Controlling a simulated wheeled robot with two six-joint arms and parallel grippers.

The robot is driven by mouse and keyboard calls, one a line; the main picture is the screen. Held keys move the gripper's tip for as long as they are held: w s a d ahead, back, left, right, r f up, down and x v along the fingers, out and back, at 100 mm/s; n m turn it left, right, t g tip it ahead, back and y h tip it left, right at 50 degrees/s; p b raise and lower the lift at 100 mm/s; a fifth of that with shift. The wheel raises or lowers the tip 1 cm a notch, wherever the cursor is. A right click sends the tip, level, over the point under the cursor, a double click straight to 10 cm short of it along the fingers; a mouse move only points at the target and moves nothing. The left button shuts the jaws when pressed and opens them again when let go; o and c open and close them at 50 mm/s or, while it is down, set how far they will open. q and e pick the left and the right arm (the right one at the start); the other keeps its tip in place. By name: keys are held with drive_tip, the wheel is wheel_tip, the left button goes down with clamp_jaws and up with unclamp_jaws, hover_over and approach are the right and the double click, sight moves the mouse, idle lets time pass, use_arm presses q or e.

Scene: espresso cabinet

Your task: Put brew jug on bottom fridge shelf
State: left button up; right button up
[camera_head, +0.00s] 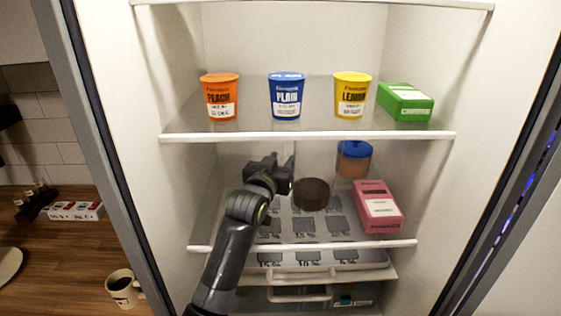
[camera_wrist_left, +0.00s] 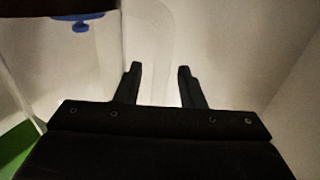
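A dark brown round thing (camera_head: 311,193), which may be the brew jug, stands on the middle fridge shelf (camera_head: 305,244). No handle or spout can be made out on it. My left gripper (camera_head: 283,167) reaches into the fridge just left of it and seems apart from it. In the left wrist view my left gripper (camera_wrist_left: 159,85) is open, with nothing between its fingers. The lowest part of the fridge (camera_head: 345,292) is partly hidden by the shelf above and my left arm. My right gripper is not in view.
On the top shelf (camera_head: 305,135) stand orange, blue and yellow cups and a green box (camera_head: 405,102). A blue-lidded container (camera_head: 354,160) and a pink box (camera_head: 379,207) stand right of the brown thing. A mug (camera_head: 123,289) is on the counter outside.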

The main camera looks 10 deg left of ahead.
use_arm(q)
drive_tip(key=shift+r, duration=0.15)
drive_tip(key=shift+s, duration=0.5)
drive_tip(key=s+a+b, duration=0.1)
drive_tip(key=s+b, duration=0.1)
drive_tip(key=s, duration=0.9)
drive_tip(key=shift+a+b, duration=0.15)
drive_tip(key=shift+b, duration=0.15)
